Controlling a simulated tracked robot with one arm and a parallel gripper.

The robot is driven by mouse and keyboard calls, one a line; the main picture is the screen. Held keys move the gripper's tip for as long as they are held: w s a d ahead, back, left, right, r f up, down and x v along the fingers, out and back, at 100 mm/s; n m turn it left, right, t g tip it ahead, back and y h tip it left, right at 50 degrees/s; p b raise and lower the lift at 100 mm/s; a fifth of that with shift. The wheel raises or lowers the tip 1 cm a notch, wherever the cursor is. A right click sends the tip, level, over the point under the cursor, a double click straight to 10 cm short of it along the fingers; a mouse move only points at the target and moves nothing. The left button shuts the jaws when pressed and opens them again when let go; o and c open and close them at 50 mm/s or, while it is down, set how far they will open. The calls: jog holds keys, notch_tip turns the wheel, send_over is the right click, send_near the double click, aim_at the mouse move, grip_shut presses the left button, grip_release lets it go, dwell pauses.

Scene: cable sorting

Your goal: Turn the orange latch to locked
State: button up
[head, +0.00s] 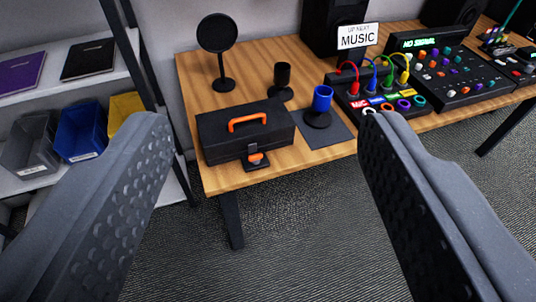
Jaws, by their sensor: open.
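An orange latch (256,158) sits low on the front of a black case (222,138), on a small black plate at the table's front edge. The case lies shut on the left end of the wooden table and has an orange handle (247,121) on its lid. The latch is too small to tell whether it is locked. My gripper (262,120) is open and empty, its two dark textured fingers spread wide in the foreground. The case and latch show between the fingers, well beyond them; neither finger touches anything.
A shelf with bins (82,130) stands left. Carpet in front is clear.

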jog(key=w+d+f+h+p, duration=0.1)
jog(key=w+d+f+p, duration=0.2)
jog(key=w, duration=0.4)
jog(key=w+d+f+h+p, duration=0.1)
jog(key=w+d+f+p, duration=0.1)
jog(key=w+f, duration=0.35)
jog(key=n+g+y+p, duration=0.35)
jog(key=y+p, duration=0.35)
jog(key=p, duration=0.4)
send_over(256, 158)
jog(key=s+d, duration=0.2)
jog(key=s, duration=0.5)
jog(key=s+d, duration=0.3)
jog(key=s, duration=0.4)
notch_tip(256, 158, down, 33)
jog(key=shift+t, duration=0.45)
jog(key=b+x, duration=0.1)
jog(key=x, duration=1.2)
jog(key=shift+s+a+f+b, duration=0.1)
jog(key=shift+f+b, duration=0.1)
jog(key=shift+b, duration=0.2)
jog(key=shift+w+a, duration=0.1)
jog(key=shift+w, duration=0.3)
